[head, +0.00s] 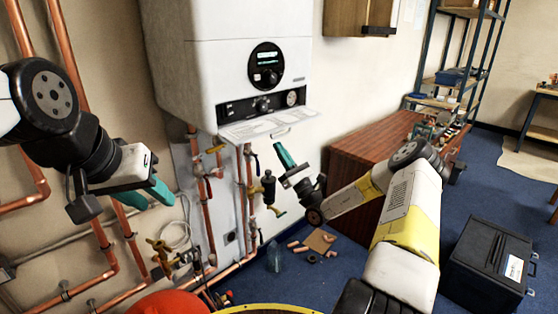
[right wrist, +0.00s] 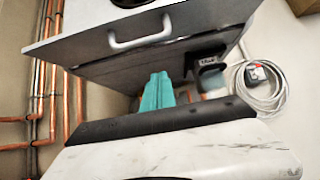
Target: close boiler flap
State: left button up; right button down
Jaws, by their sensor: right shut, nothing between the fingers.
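The white boiler (head: 235,65) hangs on the wall. Its flap (head: 255,127) is folded down open below the control panel, sticking out with a printed sheet on its upper face. A small handle (head: 281,132) is on the flap's front edge; in the right wrist view this handle (right wrist: 142,32) shows white on a grey panel. My right gripper (head: 284,155) is shut and empty, just below the flap's front edge; whether it touches is unclear. Its teal fingers (right wrist: 157,92) also show in the right wrist view. My left gripper (head: 152,196) is open and empty, left of the boiler.
Copper pipes (head: 206,215) with valves run below and left of the boiler. A wooden cabinet (head: 375,150) stands at the right behind my right arm. A black case (head: 488,262) is on the blue floor. A red round thing (head: 168,304) is at the bottom edge.

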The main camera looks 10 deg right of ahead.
aim_at(275, 128)
jog(key=r, duration=0.1)
jog(key=s+r, duration=0.1)
jog(key=d+r, duration=0.1)
jog(key=shift+s+r, duration=0.25)
dwell(0.4)
